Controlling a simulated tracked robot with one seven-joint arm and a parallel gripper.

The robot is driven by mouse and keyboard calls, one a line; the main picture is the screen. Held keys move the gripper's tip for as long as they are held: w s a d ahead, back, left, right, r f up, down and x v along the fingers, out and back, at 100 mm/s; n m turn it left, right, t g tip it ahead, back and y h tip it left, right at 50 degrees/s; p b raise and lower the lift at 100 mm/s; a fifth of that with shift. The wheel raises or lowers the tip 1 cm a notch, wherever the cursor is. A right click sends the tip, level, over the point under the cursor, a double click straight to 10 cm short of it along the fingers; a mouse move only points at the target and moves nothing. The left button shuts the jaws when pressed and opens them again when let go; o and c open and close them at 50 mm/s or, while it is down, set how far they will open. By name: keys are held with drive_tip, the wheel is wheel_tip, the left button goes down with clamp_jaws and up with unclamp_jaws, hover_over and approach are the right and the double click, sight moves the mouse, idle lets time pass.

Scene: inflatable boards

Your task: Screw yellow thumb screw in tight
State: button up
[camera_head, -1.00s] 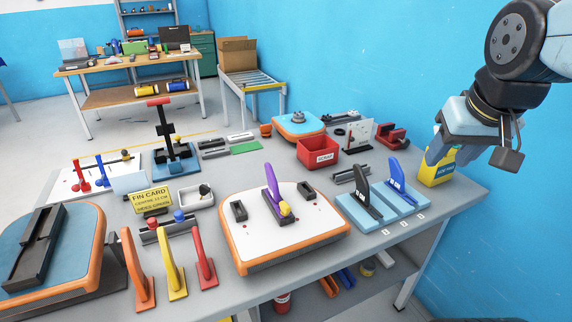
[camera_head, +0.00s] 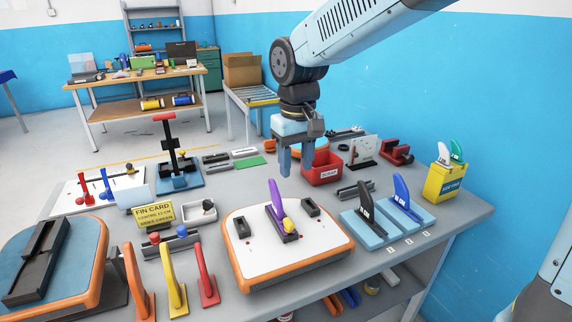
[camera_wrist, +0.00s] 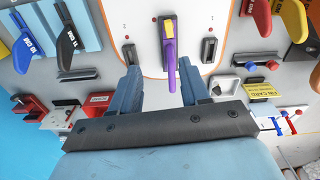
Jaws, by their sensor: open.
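The yellow thumb screw (camera_head: 289,224) sits at the front end of the dark fin box on the white board with an orange rim (camera_head: 262,255). A purple fin (camera_head: 275,202) stands upright in that box, just behind the screw. In the wrist view the yellow screw (camera_wrist: 167,22) shows near the top, with the purple fin (camera_wrist: 169,62) below it. My gripper (camera_head: 295,175) is open and empty, pointing down above and behind the board, apart from the screw. Its two fingers also show in the wrist view (camera_wrist: 160,88). The screw's depth in its hole cannot be told.
A red bin (camera_head: 322,172) stands behind the board. The yellow FIN CARD sign (camera_head: 153,214) and a yellow box (camera_head: 447,182) stand farther out.

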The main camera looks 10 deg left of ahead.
drive_tip(key=a, duration=0.2)
approach(289, 229)
drive_tip(key=w+f, duration=0.1)
drive_tip(key=f, duration=0.4)
drive_tip(key=w+a+f, duration=0.1)
drive_tip(key=f, duration=0.1)
drive_tip(key=shift+w+f, duration=0.3)
drive_tip(key=shift+c, duration=0.2)
clamp_jaws()
idle(0.4)
unclamp_jaws()
